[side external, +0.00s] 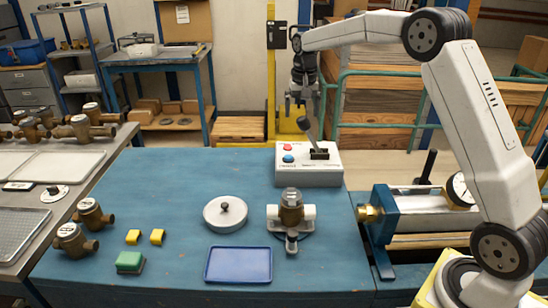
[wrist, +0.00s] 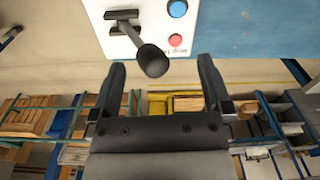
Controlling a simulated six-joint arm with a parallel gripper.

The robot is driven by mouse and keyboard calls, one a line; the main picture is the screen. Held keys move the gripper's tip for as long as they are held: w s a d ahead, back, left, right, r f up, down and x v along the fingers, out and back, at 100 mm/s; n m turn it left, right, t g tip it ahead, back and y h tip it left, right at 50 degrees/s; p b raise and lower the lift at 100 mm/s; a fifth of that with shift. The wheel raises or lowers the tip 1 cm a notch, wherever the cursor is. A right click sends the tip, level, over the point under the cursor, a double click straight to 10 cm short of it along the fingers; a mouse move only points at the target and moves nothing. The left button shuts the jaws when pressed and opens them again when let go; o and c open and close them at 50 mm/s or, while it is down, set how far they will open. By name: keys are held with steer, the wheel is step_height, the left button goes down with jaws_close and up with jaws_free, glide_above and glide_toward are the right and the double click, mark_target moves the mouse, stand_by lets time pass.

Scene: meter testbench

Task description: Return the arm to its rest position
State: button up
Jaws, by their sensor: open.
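My gripper (side external: 301,104) is raised at the back of the blue bench (side external: 180,180), above and behind the white control box (side external: 308,177). In the wrist view my gripper (wrist: 162,72) shows two dark fingers spread apart with nothing between them. The box carries a black lever (side external: 308,128) and a red and a blue button. The lever's dark knob (wrist: 153,60) shows just ahead of the fingertips in the wrist view; I cannot tell the gap. My arm arches in from the right, its elbow high.
A brass meter (side external: 291,208) sits in a white fixture on the bench. A round white lid (side external: 225,213), a blue tray (side external: 238,265), yellow blocks (side external: 157,237) and a green block (side external: 130,262) lie nearby. A test rig with gauge (side external: 459,190) stands right. More meters (side external: 90,213) stand left.

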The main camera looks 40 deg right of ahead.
steer(key=s+a+f+n, duration=0.2)
steer(key=s+a, duration=0.3)
steer(key=s, duration=0.3)
steer(key=s+a+f+n+t, duration=0.1)
steer(key=s+a+f+n, duration=0.2)
steer(key=s+a+f, duration=0.2)
steer(key=s+a+f+n+t, duration=0.1)
steer(key=s+a, duration=0.4)
steer(key=s, duration=0.7)
step_height(320, 180, down, 3)
steer(key=shift+r+n, duration=0.15)
steer(key=shift+n, duration=0.75)
